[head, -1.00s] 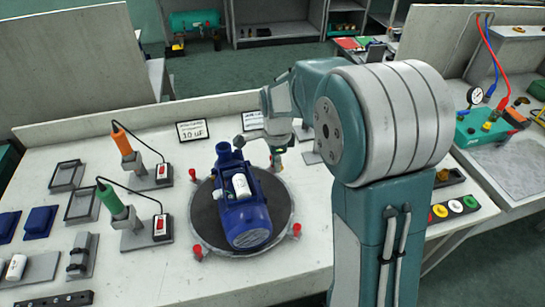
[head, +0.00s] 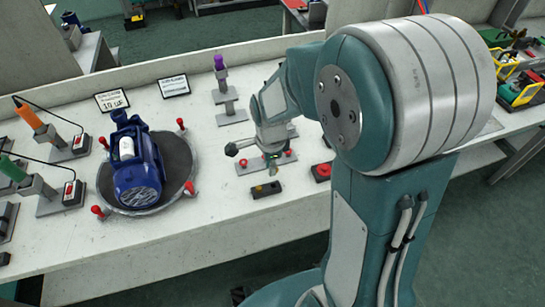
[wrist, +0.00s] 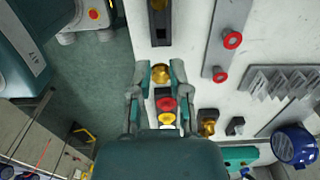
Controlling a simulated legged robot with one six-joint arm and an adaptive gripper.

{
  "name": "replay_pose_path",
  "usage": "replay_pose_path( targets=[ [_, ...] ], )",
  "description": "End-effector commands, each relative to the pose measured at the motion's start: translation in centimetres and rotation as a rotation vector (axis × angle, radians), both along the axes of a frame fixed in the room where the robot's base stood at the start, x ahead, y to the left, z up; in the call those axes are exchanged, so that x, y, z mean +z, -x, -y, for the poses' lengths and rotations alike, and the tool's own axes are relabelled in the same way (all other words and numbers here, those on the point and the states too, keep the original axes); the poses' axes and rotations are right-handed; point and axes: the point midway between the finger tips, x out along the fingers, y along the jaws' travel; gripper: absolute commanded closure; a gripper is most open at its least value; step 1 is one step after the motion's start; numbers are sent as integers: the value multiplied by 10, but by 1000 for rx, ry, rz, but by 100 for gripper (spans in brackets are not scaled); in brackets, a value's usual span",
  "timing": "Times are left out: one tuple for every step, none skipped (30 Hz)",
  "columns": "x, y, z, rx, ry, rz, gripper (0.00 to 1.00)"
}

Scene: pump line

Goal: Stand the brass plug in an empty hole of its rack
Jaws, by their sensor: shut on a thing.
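My gripper (wrist: 160,88) is shut on the brass plug (wrist: 160,74), whose round end shows between the fingertips in the wrist view. In the head view my gripper (head: 272,158) points down over the bench, just above and behind a small dark rack (head: 272,188). The rack also shows at the top of the wrist view (wrist: 161,22), apart from the plug. A yellowish spot shows at the rack's left end in the head view. Its holes are too small to make out clearly.
A grey strip with red knobs (wrist: 221,76) lies beside the rack. A strip with red, white and yellow caps (wrist: 167,116) and another brass piece (wrist: 208,122) lie close to my gripper. The blue pump (head: 138,172) stands left on a round plate.

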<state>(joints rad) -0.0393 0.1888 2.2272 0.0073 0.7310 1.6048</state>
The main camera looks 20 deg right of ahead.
Motion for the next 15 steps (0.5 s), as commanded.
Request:
replay_pose_path(
  targets=[
    [-2,0,-1,1,1,-1,100],
    [-4,0,-1,1,1,-1,100],
    [-6,0,-1,1,0,-1,100],
    [-9,0,0,1,0,-1,100],
    [-11,0,0,1,-1,-2,100],
    [-15,0,1,1,-2,-3,100],
    [-18,0,2,1,-3,-3,100],
    [-21,0,4,0,-4,-3,100],
    [-25,0,5,-1,-6,-3,100],
    [-28,0,5,-1,-6,-3,100],
    [-30,1,6,-1,-6,-3,100],
    [-34,1,6,-1,-7,-4,100],
    [-37,0,7,-1,-8,-3,100],
    [-39,0,7,0,-8,-2,100],
    [-43,0,7,0,-8,-3,100]
  ],
)
